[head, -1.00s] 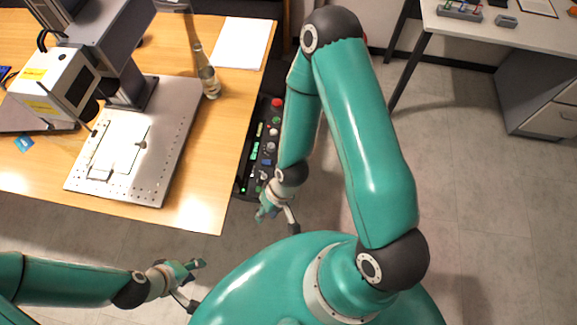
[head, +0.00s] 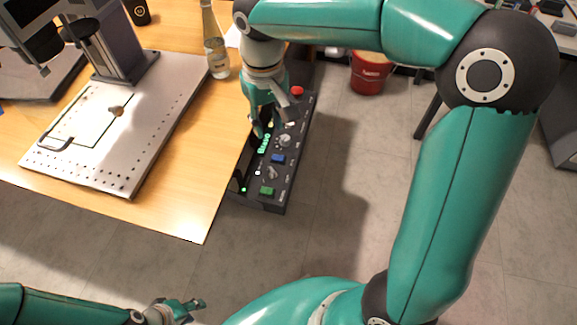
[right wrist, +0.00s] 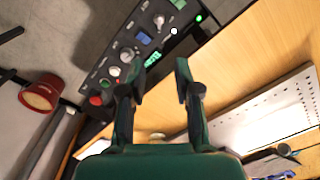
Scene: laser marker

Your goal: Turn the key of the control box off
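The control box (head: 274,193) is a long black panel beside the table's right edge. It carries a red button (head: 297,91), a grey knob (head: 284,141), a blue button (head: 278,158) and a green button (head: 267,190). A small silver switch, seemingly the key (head: 272,173), sits between the blue and green buttons; it also shows in the right wrist view (right wrist: 159,22). My right gripper (head: 272,122) is over the box's far half, fingers apart and empty in the right wrist view (right wrist: 160,70). My left gripper (head: 195,308) is open and empty at the bottom edge, partly cut off.
The wooden table (head: 190,205) bears a laser marker with a perforated metal plate (head: 90,180). A glass bottle (head: 216,45) stands near my right gripper. A red bucket (head: 370,72) is on the floor. The floor right of the box is clear.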

